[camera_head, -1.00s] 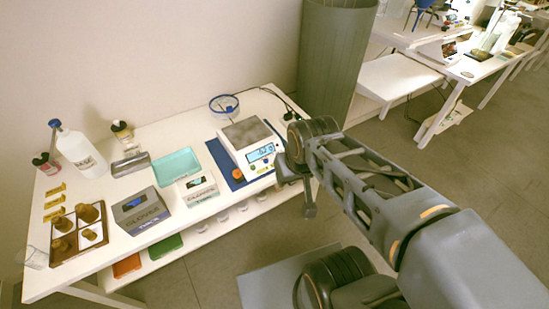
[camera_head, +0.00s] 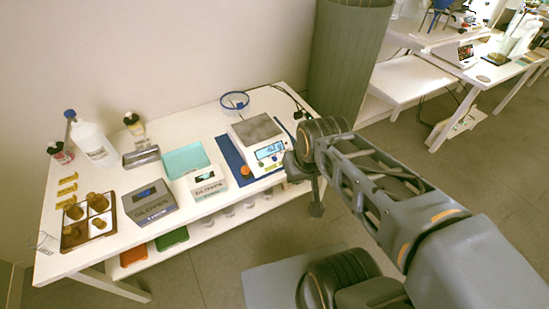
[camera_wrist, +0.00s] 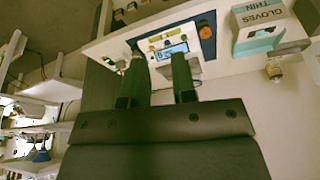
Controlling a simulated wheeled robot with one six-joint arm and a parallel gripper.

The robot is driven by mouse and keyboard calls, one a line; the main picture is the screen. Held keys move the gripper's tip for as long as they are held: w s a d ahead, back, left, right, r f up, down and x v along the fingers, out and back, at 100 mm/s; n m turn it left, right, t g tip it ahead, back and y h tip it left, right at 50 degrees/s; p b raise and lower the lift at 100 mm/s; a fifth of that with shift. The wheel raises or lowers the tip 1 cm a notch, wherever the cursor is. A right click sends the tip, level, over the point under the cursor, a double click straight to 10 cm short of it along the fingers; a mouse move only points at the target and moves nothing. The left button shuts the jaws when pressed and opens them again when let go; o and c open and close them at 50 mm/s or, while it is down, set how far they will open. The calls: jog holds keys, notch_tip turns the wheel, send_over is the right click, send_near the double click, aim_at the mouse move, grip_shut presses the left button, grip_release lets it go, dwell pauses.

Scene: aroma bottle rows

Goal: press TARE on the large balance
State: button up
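The large balance (camera_head: 258,133) is white with a square grey pan and a lit blue display, standing on a blue mat (camera_head: 224,152) at the right end of the white table. Its display also shows in the wrist view (camera_wrist: 172,51), with small coloured marks beside it. I cannot read which key is TARE. My gripper's two dark fingers (camera_wrist: 157,62) are apart with nothing between them, and point at the balance's front panel. The fingers overlap the panel's edge in view; I cannot tell whether they touch it. In the head view my wrist hides part of the balance's right side.
An orange-topped item (camera_head: 246,170) stands beside the balance front. Left of it are a white gloves box (camera_head: 207,184), a dark gloves box (camera_head: 150,203), a teal tray (camera_head: 185,160), and a wooden tray (camera_head: 70,242). A tall green bin (camera_head: 345,65) stands behind the table's right end.

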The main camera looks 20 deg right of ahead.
grip_shut()
dwell(1.2)
